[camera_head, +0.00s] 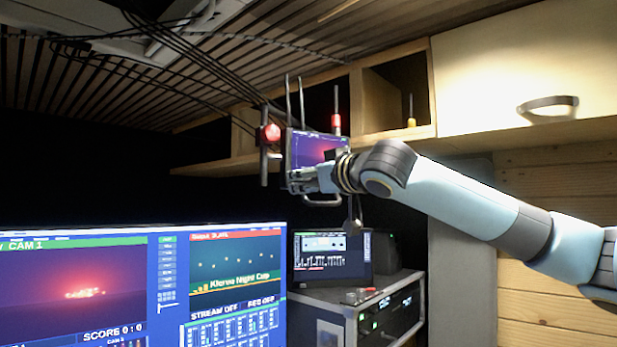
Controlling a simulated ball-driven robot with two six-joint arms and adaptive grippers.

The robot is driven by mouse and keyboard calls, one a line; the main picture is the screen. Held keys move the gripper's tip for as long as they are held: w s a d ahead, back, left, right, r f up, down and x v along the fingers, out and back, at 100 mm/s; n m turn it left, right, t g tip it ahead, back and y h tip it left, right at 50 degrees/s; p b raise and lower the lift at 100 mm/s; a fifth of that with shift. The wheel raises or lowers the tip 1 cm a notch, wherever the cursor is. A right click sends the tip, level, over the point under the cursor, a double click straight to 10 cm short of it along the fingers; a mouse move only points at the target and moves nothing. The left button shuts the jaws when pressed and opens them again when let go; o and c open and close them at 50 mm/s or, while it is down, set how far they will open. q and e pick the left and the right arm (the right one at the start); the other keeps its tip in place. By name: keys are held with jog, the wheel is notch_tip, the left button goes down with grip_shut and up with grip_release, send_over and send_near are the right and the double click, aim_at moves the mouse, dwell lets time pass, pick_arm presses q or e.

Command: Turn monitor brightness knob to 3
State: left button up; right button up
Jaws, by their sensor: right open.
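A small monitor (303,150) with a red and purple picture hangs in a metal frame below the shelf. My right arm comes in from the right, and my right gripper (303,180) is at the monitor's lower edge, overlapping it in the view. The right gripper is open. I cannot tell whether it touches the monitor. The brightness knob cannot be made out; the gripper and wrist cover the monitor's lower right part. A red round part (271,132) sits on the frame at the monitor's left. My left gripper is not in view.
A large screen (230,240) fills the lower left. A smaller screen (333,257) stands on a rack unit (390,307) at lower centre. Wooden shelves (397,134) and a cabinet door (500,65) are above my arm. Black cables (200,55) hang from the ceiling.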

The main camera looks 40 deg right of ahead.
jog(key=shift+c, duration=0.2)
grip_shut()
